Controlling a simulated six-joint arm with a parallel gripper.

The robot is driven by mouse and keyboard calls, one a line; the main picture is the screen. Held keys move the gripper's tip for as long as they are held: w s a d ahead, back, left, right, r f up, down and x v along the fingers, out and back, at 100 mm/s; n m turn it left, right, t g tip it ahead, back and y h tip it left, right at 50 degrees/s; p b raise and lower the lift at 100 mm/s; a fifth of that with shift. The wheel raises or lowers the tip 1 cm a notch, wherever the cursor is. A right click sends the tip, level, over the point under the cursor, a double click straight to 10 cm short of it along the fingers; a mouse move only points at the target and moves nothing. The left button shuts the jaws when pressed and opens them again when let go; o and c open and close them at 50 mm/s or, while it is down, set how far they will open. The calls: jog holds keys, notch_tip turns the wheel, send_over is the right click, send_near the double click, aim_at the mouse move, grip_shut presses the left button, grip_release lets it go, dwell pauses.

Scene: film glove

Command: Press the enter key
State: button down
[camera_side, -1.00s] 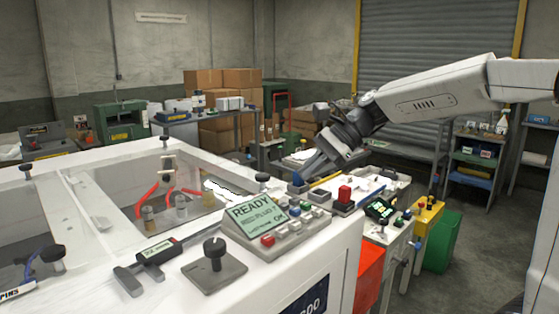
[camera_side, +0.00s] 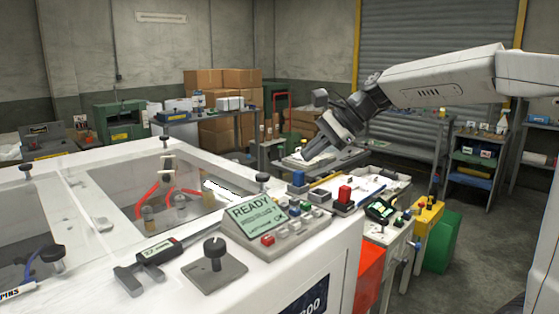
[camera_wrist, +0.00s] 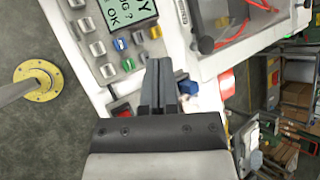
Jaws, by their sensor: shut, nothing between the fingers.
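The keypad unit (camera_side: 285,238) with a green screen reading READY (camera_side: 253,212) sits on the white machine top. Its keys include a red one (camera_side: 267,240) and several pale, green and blue ones; I cannot read which is the enter key. In the wrist view the screen (camera_wrist: 125,12) and keys (camera_wrist: 98,48) show at the upper left. My gripper (camera_side: 307,158) is shut and empty, raised behind and above the keypad in the side view, apart from it. In the wrist view its fingers (camera_wrist: 160,66) hide part of the unit's edge.
A red button block (camera_side: 344,197) and a small blue-topped item (camera_side: 298,181) stand near the keypad. The air around my gripper is clear.

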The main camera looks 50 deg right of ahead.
jog(key=shift+f, duration=4)
jog(key=shift+f, duration=0.85)
jog(key=shift+r, duration=0.9)
jog(key=shift+r, duration=0.1)
dwell(0.3)
jog(key=shift+r, duration=2.4)
